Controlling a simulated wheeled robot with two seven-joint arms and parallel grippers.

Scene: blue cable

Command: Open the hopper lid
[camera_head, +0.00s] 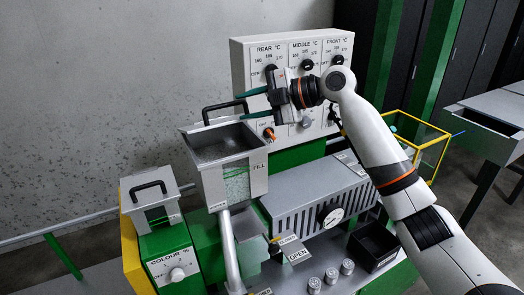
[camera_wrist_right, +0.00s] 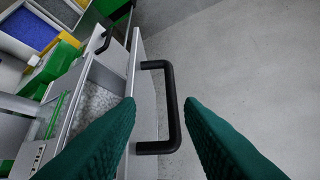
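The grey hopper (camera_head: 232,181), marked FILL, stands with its mouth showing a dark grey interior in the head view. Pale granules (camera_wrist_right: 95,100) show inside in the right wrist view. The lid's black bar handle (camera_head: 222,105) stands at the hopper's rear edge. The handle (camera_wrist_right: 171,105) is fixed to a light grey panel (camera_wrist_right: 147,112), seemingly the lid, whose exact angle I cannot tell. My right gripper (camera_head: 239,107) is open at the handle's right end; in the wrist view its green fingers (camera_wrist_right: 160,101) lie on either side of the bar, apart from it. My left gripper is out of view.
A control panel (camera_head: 290,52) with several knobs stands right behind my right gripper. A smaller lidded box (camera_head: 150,190) sits left of the hopper. A ribbed barrel cover (camera_head: 315,200), a black bin (camera_head: 373,246) and small metal cylinders (camera_head: 331,276) lie to the front right.

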